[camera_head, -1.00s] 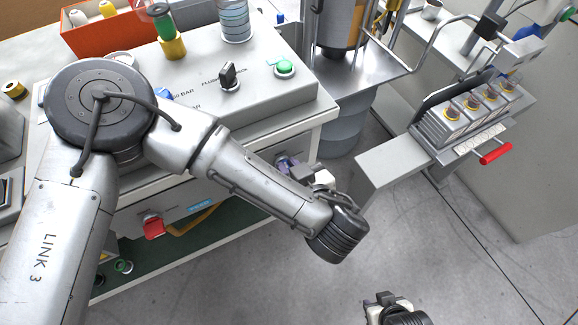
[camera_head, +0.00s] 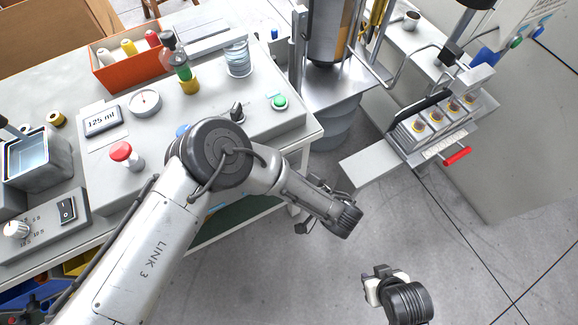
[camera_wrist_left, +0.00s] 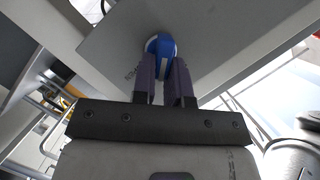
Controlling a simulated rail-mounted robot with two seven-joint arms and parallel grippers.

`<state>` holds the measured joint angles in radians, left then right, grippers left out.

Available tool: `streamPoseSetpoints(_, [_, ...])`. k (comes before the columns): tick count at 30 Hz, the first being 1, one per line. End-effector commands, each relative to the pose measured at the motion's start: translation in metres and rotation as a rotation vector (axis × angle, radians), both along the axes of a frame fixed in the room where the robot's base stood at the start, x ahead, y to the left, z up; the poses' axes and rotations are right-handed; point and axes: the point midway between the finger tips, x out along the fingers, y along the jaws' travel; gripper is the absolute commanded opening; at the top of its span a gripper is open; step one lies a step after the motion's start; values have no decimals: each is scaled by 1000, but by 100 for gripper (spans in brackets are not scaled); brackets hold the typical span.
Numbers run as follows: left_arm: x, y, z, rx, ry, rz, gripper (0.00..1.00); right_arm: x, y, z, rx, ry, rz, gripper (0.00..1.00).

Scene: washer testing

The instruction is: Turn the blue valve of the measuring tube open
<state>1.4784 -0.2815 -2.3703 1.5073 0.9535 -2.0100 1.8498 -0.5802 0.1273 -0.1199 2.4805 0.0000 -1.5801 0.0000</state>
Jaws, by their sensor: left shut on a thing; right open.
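In the left wrist view a blue valve knob (camera_wrist_left: 160,44) shows against a grey panel (camera_wrist_left: 118,45). My left gripper (camera_wrist_left: 166,72) is shut on this knob, with its dark purplish fingers on either side of it. The measuring tube itself cannot be made out in the wrist view. My right gripper (camera_head: 374,280) is open and empty over the floor at the bottom.
The bench (camera_head: 300,133) carries a red knob (camera_head: 121,151), a gauge (camera_head: 144,102) and a green button (camera_head: 279,102). An orange bin (camera_head: 118,78) stands at the back. The floor below is clear.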

Motion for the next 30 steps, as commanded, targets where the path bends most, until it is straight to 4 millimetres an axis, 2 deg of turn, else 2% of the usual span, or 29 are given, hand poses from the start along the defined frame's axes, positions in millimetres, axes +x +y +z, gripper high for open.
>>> streamPoseSetpoints(1, [-1,-1,7,39,21,2,0,0,0,18,0,0,0,43])
streamPoseSetpoints(8, [0,-3,2,233,119,1,0,0,1,51,4,1,-3,43])
streamPoseSetpoints(15, [0,-3,-1,406,213,2,0,0,3,96,10,1,-6,43])
streamPoseSetpoints(30, [2,-10,-10,574,305,-14,0,0,3,126,10,2,-6,43])
